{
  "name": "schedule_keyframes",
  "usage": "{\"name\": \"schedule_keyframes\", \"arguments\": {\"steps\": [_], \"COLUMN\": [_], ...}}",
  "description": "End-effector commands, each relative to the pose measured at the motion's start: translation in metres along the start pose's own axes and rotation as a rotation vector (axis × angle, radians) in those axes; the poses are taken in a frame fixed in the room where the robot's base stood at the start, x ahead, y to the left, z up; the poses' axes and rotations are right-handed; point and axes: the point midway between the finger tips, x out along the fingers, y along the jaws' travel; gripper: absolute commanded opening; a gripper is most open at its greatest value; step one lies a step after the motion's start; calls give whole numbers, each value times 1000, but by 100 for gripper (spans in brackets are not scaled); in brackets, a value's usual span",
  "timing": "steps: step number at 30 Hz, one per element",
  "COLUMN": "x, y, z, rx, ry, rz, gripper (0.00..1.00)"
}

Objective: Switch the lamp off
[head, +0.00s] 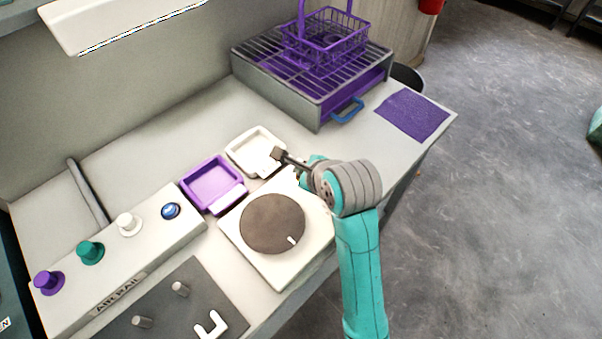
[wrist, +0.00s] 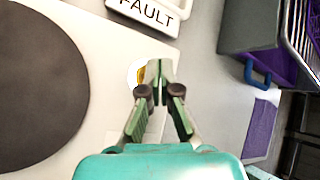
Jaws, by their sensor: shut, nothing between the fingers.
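A white light fixture (head: 120,22) with a bright lower edge hangs at the top left of the head view; I cannot tell whether it is the task's lamp. A round blue button (head: 171,211) is on the grey control box at the left. In the wrist view a small amber piece on a round white base (wrist: 133,76) sits just left of my fingertips and partly behind them. My gripper (wrist: 158,82) is shut and empty, above the counter beside the white turntable unit. Contact with the amber piece cannot be told. In the head view my arm mostly hides the fingers.
The turntable's dark disc (head: 272,223) is left of my arm. A purple tray (head: 213,184) and a white tray (head: 237,151) lie behind it; the FAULT label (wrist: 148,14) is close. A grey rack (head: 290,95) with a purple basket (head: 325,38) stands at the back. Purple mat (head: 411,114) at right.

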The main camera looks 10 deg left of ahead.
Motion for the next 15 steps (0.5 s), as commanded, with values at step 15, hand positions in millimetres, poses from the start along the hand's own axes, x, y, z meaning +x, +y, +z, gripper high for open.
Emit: {"name": "schedule_keyframes", "arguments": {"steps": [15], "x": [4], "y": [4], "z": [-3], "rx": [0], "ry": [1], "rz": [1], "gripper": [0]}}
